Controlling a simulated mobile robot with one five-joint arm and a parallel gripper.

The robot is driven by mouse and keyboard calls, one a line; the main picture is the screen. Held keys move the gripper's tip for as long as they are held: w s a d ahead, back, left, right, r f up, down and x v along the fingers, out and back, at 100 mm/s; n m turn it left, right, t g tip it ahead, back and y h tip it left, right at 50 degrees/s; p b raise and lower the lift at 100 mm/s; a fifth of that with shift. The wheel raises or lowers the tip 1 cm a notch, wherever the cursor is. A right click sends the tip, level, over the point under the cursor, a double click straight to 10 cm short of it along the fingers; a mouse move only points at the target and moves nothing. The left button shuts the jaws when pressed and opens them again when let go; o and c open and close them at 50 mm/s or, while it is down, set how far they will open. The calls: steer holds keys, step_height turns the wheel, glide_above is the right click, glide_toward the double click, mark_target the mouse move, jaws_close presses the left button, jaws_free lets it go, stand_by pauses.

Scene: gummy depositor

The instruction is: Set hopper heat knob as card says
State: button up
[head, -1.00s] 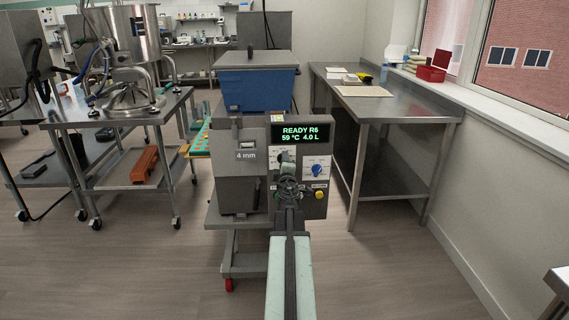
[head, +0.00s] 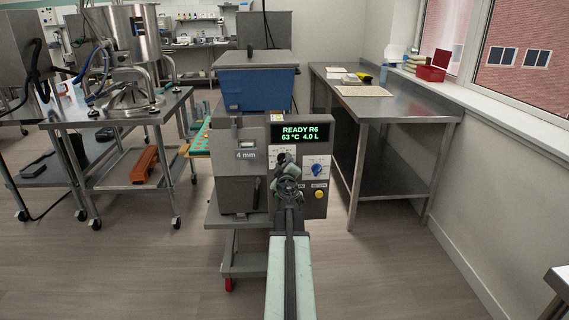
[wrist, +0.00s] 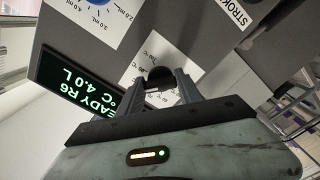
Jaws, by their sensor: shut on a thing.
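The depositor's control panel faces me in the head view, with a lit display (head: 299,132) reading READY R6, 63 °C, 4.0 L. The dark hopper heat knob (wrist: 159,75) sits on a white scale plate marked in °C in the wrist view, where the picture is turned over. My gripper (wrist: 172,84) is shut on this knob, one finger on each side. In the head view my gripper (head: 286,172) and arm cover most of the knob and its scale. I cannot make out the knob's pointer. I cannot identify the card.
A blue volume knob (head: 317,169) is close at the right of my gripper, with a yellow button (head: 319,194) below it. The blue hopper (head: 258,88) stands behind the panel. A steel table (head: 390,100) with papers stands at the right.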

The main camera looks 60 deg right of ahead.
stand_by(0.3)
steer(key=o, duration=1.4)
